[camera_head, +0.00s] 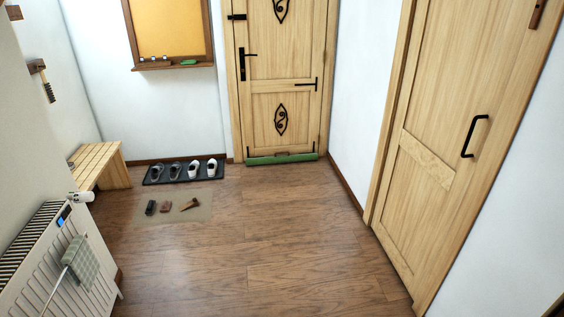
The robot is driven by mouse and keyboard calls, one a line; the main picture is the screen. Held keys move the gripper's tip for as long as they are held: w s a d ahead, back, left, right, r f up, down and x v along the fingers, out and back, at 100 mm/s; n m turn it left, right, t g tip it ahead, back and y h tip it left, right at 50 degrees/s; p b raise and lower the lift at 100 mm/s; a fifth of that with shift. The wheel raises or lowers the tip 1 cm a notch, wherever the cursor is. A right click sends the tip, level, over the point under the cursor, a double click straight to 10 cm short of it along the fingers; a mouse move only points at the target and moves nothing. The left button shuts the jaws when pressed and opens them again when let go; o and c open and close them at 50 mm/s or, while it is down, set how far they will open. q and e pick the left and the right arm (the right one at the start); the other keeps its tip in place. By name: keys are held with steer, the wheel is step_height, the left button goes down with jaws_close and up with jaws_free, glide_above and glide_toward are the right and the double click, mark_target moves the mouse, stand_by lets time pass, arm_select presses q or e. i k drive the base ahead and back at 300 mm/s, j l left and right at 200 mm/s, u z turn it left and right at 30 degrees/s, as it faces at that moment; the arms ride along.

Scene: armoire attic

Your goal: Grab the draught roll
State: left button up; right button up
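A long green roll (283,158), which looks like the draught roll, lies on the floor along the foot of the far wooden door (281,75). It spans about the width of the door. A small brownish piece shows at the middle of its top edge. The far door is shut. Neither of my grippers shows in the head view, so I see nothing of what they hold.
The wooden floor (270,230) in the middle is clear. A dark shoe tray (155,174) with shoes and a mat (180,215) with small items lie left of the door. A bench (115,165) and a radiator (60,265) stand left. Another door (450,130) is at right.

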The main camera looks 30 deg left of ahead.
mark_target(311, 157)
steer(key=i+j+u, duration=0.15)
steer(key=i+u, duration=0.2)
steer(key=i, duration=0.25)
steer(key=i+u, duration=0.25)
steer(key=i, duration=3.55)
